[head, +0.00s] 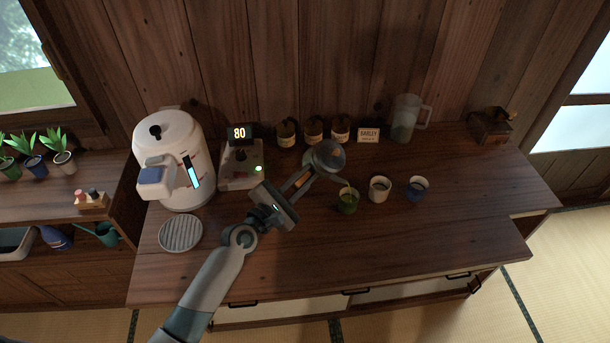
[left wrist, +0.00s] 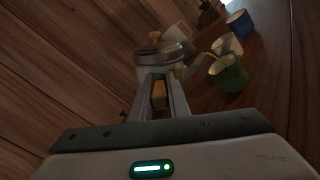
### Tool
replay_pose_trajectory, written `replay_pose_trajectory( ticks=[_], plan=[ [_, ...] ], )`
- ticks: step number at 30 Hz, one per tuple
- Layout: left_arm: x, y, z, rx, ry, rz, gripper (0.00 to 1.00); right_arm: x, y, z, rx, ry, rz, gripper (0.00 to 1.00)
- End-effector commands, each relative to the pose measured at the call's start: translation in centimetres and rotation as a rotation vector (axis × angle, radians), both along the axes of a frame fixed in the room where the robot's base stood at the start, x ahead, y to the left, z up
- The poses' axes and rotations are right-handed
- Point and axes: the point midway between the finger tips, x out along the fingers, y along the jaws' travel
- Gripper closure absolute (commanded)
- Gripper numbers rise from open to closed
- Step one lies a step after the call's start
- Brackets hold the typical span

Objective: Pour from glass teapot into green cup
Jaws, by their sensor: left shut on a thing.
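The glass teapot (head: 327,156) is held up above the wooden counter, left of and behind the green cup. My left gripper (head: 302,179) is shut on its tan handle; the left wrist view shows the handle (left wrist: 159,94) between the fingers. The teapot (left wrist: 158,58) has a lid with a tan knob there. The green cup (head: 347,202) stands upright on the counter, and it also shows in the left wrist view (left wrist: 230,77). A thin yellow-green streak runs between the teapot's spout side and the cup's mouth. The cup's fill level is too small to tell. My right gripper is out of view.
A white cup (head: 380,189) and a blue cup (head: 416,188) stand right of the green cup. A white kettle (head: 178,140), a scale reading 80 (head: 241,168) and a round slatted coaster (head: 181,234) are left. Jars and a pitcher (head: 405,119) line the back. The front right counter is clear.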

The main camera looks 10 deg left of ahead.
Motion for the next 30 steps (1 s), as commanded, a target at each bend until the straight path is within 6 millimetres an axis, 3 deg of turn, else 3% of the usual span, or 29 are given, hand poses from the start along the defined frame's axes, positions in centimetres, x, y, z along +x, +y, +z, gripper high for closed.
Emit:
replay_pose_trajectory(
  ticks=[10, 18, 21, 30],
  plan=[
    [0.1, 0.2, -0.3, -0.063, 0.028, 0.002, 1.0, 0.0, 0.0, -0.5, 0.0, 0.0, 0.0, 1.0],
    [0.4, 0.7, -1.6, -0.265, 0.131, 0.001, 1.0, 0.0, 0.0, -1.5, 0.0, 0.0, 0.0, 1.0],
    [0.4, 0.7, -1.1, -0.366, 0.181, 0.002, 1.0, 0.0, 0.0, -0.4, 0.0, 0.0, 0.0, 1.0],
    [0.4, 0.6, -1.4, -0.558, 0.28, 0.001, 1.0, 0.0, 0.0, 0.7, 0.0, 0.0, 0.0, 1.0]
  ],
)
